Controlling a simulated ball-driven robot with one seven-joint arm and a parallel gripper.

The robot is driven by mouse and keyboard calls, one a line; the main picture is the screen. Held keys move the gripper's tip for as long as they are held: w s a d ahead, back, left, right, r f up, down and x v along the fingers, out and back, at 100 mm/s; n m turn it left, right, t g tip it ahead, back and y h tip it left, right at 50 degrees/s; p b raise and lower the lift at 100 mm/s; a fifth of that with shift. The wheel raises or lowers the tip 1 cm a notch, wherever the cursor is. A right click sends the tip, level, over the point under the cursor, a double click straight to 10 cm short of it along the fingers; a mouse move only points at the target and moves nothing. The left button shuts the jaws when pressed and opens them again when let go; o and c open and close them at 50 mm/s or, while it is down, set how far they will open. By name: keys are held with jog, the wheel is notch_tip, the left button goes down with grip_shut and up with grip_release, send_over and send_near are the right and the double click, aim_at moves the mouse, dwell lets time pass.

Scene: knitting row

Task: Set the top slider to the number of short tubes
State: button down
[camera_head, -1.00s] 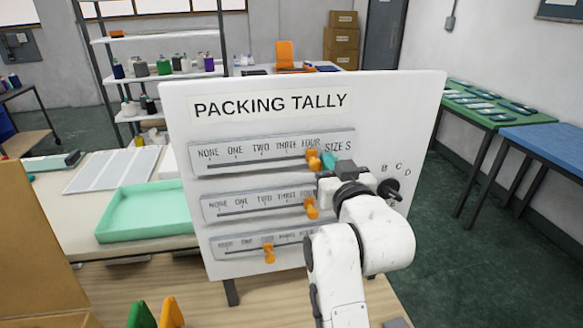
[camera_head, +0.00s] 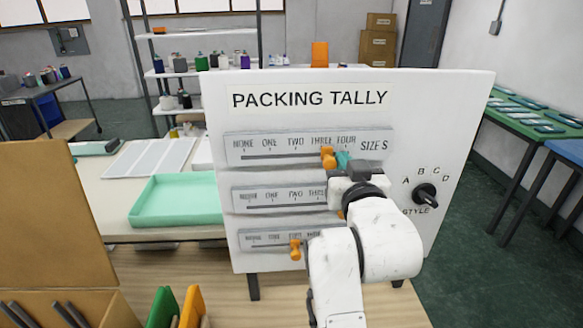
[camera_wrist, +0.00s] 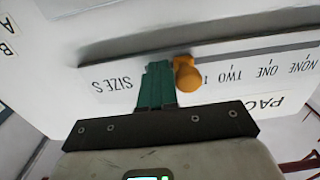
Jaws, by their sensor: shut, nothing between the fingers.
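The top slider (camera_head: 265,157), labelled SIZE S, is a grey plate with marks NONE to FOUR on the white PACKING TALLY board. Its orange knob (camera_head: 328,158) stands near THREE, slightly toward FOUR. My gripper (camera_head: 343,161) has teal fingers, shut and empty, right of the knob on the FOUR side. In the upside-down wrist view, the shut fingers (camera_wrist: 155,87) are beside the knob (camera_wrist: 186,74), touching or almost touching it, and the knob covers part of THREE. No short tubes are clearly identifiable; dark rods (camera_head: 70,314) stand in a cardboard box at lower left.
The middle slider (camera_head: 265,198) is partly hidden by my arm. The bottom slider's knob (camera_head: 295,249) is left of my arm. A STYLE dial (camera_head: 425,194) is at the board's right. A mint tray (camera_head: 175,215) and green and orange pieces (camera_head: 192,305) are at left.

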aim_at(319, 155)
jog(key=shift+a+b, duration=1.1)
jog(key=shift+a, duration=1.6)
jog(key=shift+d+p, duration=0.3)
jog(key=shift+d, duration=0.35)
jog(key=s, duration=0.8)
jog(key=s+d+f+g+h, duration=0.1)
jog(key=s+d+f+g, duration=0.2)
jog(key=d+f, duration=0.35)
jog(key=s+d+f+g, duration=0.2)
jog(key=s+d+f, duration=0.1)
jog(key=f, duration=0.6)
jog(key=s+d+f+g+h, duration=0.1)
jog(key=s+d+f+g, duration=0.25)
jog(key=f, duration=0.45)
jog(key=s+d+f+g, duration=0.1)
jog(key=s+f+g, duration=0.1)
jog(key=s+f, duration=0.3)
jog(key=s+d+f+g+y, duration=0.1)
jog(key=s+f+g, duration=0.2)
jog(key=s, duration=0.8)
jog(key=s+d+f+g, duration=0.2)
jog(key=s+f+g, duration=0.1)
jog(key=s+f, duration=0.5)
jog(key=shift+s+y, duration=0.25)
jog(key=shift+y, duration=0.15)
